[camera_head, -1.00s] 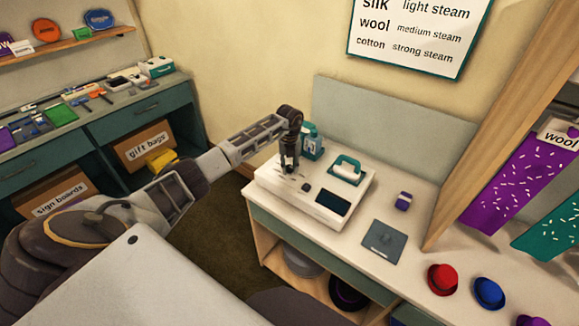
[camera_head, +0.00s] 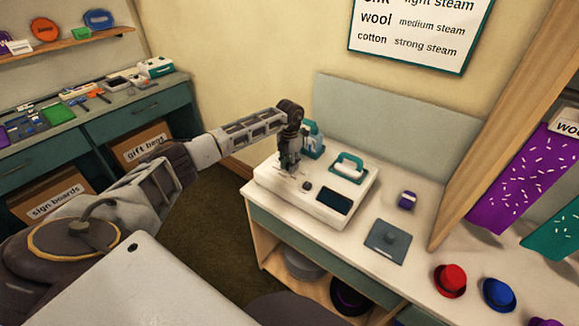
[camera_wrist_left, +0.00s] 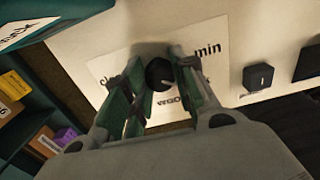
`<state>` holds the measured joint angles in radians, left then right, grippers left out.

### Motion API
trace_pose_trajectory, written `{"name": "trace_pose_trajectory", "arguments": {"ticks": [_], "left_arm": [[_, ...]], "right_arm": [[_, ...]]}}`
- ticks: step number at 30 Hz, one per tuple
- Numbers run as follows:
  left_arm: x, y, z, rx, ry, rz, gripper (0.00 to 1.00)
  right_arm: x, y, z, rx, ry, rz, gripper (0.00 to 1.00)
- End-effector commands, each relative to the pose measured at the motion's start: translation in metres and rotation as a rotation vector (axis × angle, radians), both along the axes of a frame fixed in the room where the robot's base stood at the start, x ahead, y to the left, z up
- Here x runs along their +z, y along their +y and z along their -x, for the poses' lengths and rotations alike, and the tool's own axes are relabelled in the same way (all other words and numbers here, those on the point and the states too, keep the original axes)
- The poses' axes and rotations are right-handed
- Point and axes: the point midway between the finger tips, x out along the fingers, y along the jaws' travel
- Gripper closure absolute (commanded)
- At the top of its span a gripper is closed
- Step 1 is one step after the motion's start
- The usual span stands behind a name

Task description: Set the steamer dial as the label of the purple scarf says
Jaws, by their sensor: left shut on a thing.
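The white steamer base (camera_head: 348,214) stands on the counter with a dark screen on its front right. My left gripper (camera_head: 288,164) points down at its left part. In the left wrist view my left gripper (camera_wrist_left: 160,82) is shut on the black round dial (camera_wrist_left: 158,72). "min" is readable beside the dial; other lettering is partly hidden by the fingers. The purple scarf (camera_head: 512,178) hangs at the right; its white label (camera_head: 567,121) is cut off, showing "wo". The wall chart (camera_head: 410,38) reads wool medium steam, cotton strong steam; its top line is cut. My right gripper is out of view.
A teal-handled iron (camera_head: 348,167) sits on the steamer's back right, a teal bottle (camera_head: 314,140) behind it. A second black knob (camera_wrist_left: 258,76) is right of the dial. A purple-and-white item (camera_head: 408,199), grey pad (camera_head: 386,241) and hats (camera_head: 450,280) lie to the right.

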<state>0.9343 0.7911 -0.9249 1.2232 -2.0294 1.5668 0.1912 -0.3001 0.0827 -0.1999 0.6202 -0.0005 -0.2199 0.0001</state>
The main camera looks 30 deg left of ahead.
Motion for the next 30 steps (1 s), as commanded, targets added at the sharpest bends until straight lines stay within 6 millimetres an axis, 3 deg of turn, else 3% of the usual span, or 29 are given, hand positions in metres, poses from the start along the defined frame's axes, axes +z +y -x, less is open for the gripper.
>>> {"name": "trace_pose_trajectory", "arguments": {"ticks": [11,30], "left_arm": [[0.000,0.001,-0.001,-0.304,-0.004,-0.002,0.97],[0.001,0.001,-0.001,-0.790,-0.004,-0.002,0.97]], "right_arm": [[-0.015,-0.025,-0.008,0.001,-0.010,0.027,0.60],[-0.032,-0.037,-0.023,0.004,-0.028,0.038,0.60]]}}
